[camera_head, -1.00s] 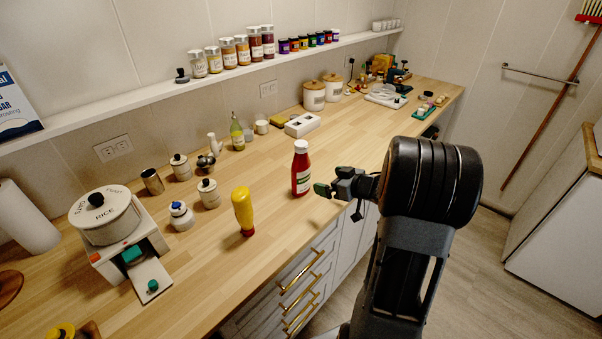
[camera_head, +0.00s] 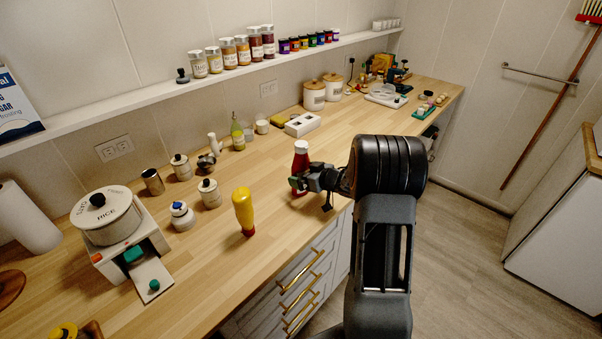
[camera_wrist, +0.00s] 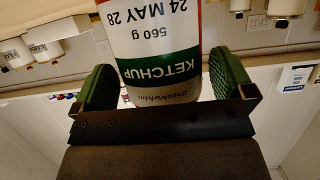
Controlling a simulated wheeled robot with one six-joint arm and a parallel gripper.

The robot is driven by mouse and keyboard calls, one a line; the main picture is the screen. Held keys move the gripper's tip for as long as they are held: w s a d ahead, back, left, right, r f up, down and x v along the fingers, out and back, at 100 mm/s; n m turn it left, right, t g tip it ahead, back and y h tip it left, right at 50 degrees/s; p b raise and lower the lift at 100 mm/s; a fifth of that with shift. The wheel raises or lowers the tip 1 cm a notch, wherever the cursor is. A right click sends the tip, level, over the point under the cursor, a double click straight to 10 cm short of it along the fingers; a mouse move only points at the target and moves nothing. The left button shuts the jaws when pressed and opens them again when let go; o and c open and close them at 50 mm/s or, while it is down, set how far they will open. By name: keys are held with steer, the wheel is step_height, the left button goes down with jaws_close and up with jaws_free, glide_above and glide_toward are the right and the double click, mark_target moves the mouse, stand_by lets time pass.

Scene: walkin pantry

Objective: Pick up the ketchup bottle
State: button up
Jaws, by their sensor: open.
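The red ketchup bottle (camera_head: 300,158) with a white cap stands upright on the wooden counter, near its front edge. My gripper (camera_head: 300,182) is at the bottle, and its dark fingers hide the lower part of the bottle in the head view. In the wrist view the bottle's label (camera_wrist: 160,68), reading KETCHUP upside down, lies between the two green finger pads (camera_wrist: 165,85).
A yellow mustard bottle (camera_head: 243,211) stands on the counter to the left. A white block with holes (camera_head: 302,125) and a green-yellow bottle (camera_head: 237,132) are behind. The counter between mustard and ketchup is clear.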

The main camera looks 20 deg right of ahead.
steer(key=c, duration=1.1)
steer(key=shift+o, duration=0.2)
